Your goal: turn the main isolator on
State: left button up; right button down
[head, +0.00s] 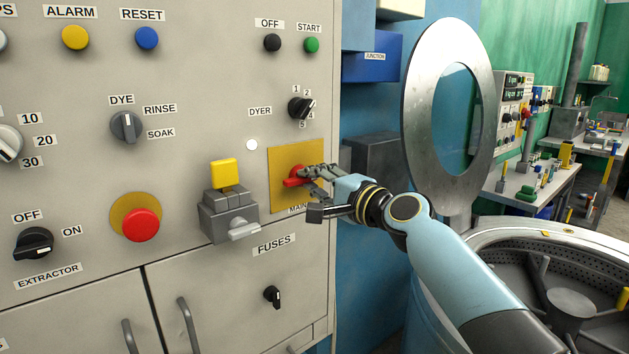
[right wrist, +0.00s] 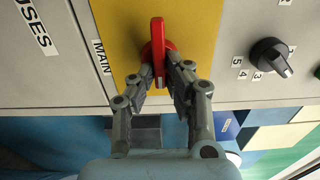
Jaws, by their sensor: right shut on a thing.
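The main isolator is a red rotary handle (head: 294,181) on a yellow plate (head: 283,200), at the right side of the grey control panel, above a partly covered MAIN label. My right gripper (head: 306,183) reaches it from the right. In the right wrist view the red handle (right wrist: 158,50) stands as a narrow bar between the two fingertips of my right gripper (right wrist: 161,78), and the fingers are shut on it. In the head view the fingers hide part of the handle and plate. My left gripper is not in view.
Left of the yellow plate a grey block with a yellow top (head: 224,172) sticks out, with a red button (head: 141,225) beyond it. The DYER knob (head: 301,107) is above. A round metal door (head: 416,120) and an open drum (head: 560,260) stand at right.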

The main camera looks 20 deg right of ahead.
jog(key=shift+f, duration=0.1)
jog(key=c, duration=1.4)
grip_release()
jog(key=shift+o, duration=0.2)
jog(key=v, duration=1.2)
